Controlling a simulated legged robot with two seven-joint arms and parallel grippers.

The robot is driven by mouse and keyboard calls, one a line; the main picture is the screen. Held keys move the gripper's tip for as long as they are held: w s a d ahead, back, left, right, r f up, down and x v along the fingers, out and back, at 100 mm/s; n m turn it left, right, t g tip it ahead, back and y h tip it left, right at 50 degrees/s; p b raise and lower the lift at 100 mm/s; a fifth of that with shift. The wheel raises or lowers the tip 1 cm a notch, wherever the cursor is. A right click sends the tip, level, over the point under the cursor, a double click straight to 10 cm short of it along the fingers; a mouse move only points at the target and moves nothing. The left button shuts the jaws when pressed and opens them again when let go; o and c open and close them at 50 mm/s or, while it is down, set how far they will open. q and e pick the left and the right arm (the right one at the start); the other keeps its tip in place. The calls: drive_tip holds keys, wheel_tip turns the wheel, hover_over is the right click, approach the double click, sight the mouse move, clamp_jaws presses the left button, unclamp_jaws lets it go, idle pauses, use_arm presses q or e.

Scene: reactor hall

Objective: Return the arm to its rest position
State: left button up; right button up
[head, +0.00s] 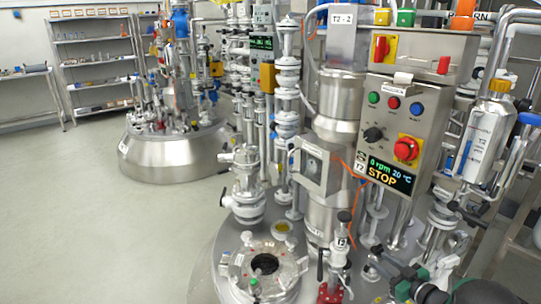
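My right gripper (402,287) is low at the bottom right edge, among the fittings on top of the near reactor. It is small and partly cut off, and I cannot tell whether its fingers are open or shut. No held thing can be made out. My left arm and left gripper are not in view.
A control box (415,110) with buttons and a display reading STOP stands above right. A red valve (330,293), pipes and a silver bottle (485,135) crowd the right side. A second reactor (170,155) and shelves (95,60) stand behind. The left floor is clear.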

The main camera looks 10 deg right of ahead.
drive_tip(key=s+a+r+m+g+h, duration=0.1)
drive_tip(key=s+a+m+g+h, duration=0.45)
drive_tip(key=a, duration=0.65)
drive_tip(key=s+a+f+g+y, duration=0.1)
drive_tip(key=s+a+f+g, duration=0.15)
drive_tip(key=s+a, duration=0.6)
drive_tip(key=s+a+f+g+y, duration=0.1)
drive_tip(key=s+a+g, duration=0.3)
drive_tip(key=s, duration=0.9)
use_arm(q)
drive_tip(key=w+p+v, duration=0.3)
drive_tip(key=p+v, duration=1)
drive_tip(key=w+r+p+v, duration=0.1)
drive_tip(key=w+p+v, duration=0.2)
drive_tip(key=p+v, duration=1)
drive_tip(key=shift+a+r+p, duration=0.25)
drive_tip(key=shift+p, duration=0.2)
use_arm(e)
wheel_tip(320, 180, up, 26)
drive_tip(key=shift+s+a+r, duration=0.15)
drive_tip(key=shift+r, duration=0.05)
